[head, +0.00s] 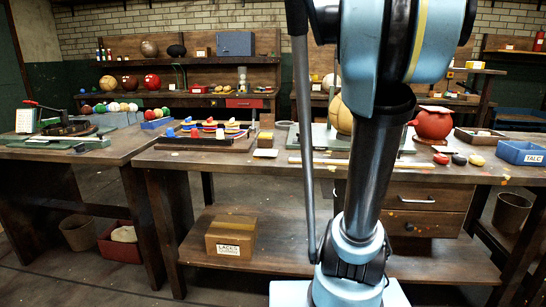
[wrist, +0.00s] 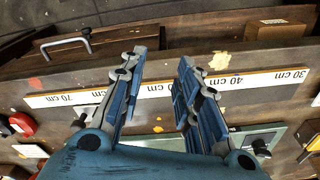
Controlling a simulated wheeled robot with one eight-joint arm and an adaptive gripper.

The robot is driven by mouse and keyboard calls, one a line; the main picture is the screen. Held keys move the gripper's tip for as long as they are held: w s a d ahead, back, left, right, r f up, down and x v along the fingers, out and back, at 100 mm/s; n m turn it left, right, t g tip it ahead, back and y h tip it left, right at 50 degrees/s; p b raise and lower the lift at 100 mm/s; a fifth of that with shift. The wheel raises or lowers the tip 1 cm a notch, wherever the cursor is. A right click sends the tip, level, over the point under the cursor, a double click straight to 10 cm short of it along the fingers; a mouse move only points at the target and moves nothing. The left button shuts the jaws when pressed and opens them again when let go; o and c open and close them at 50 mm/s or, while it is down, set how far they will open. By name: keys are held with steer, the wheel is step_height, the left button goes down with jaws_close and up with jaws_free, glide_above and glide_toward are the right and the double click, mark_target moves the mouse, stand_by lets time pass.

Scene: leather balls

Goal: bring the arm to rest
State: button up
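My gripper (wrist: 162,68) shows in the wrist view with its two blue-grey fingers spread apart and nothing between them. Below it in that view is the front strip of the workbench, with a white ruler (wrist: 245,82) whose numbers read upside down. The gripper is not visible in the head view. There my own arm column and a blue arm link stand in the foreground and hide the middle of the workbench (head: 200,160).
A drawer handle (wrist: 67,42) lies near the left finger in the wrist view. The bench holds a red ball-like pot (head: 433,123), a blue TALC tray (head: 521,153) and a tan ball (head: 340,113). A cardboard box (head: 231,236) sits on the shelf below.

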steer(key=s+a+f+n, duration=0.3)
steer(key=s+a+f, duration=0.3)
steer(key=s+f, duration=0.2)
steer(key=s+a+f+n+t, duration=0.1)
steer(key=s+a+f+n, duration=0.1)
steer(key=s+a+f, duration=0.3)
steer(key=s+f, duration=0.3)
steer(key=f, duration=0.3)
steer(key=shift+a+f+n, duration=0.35)
steer(key=shift+f+n, duration=0.05)
steer(key=shift+w+f, duration=0.2)
steer(key=shift+w, duration=0.2)
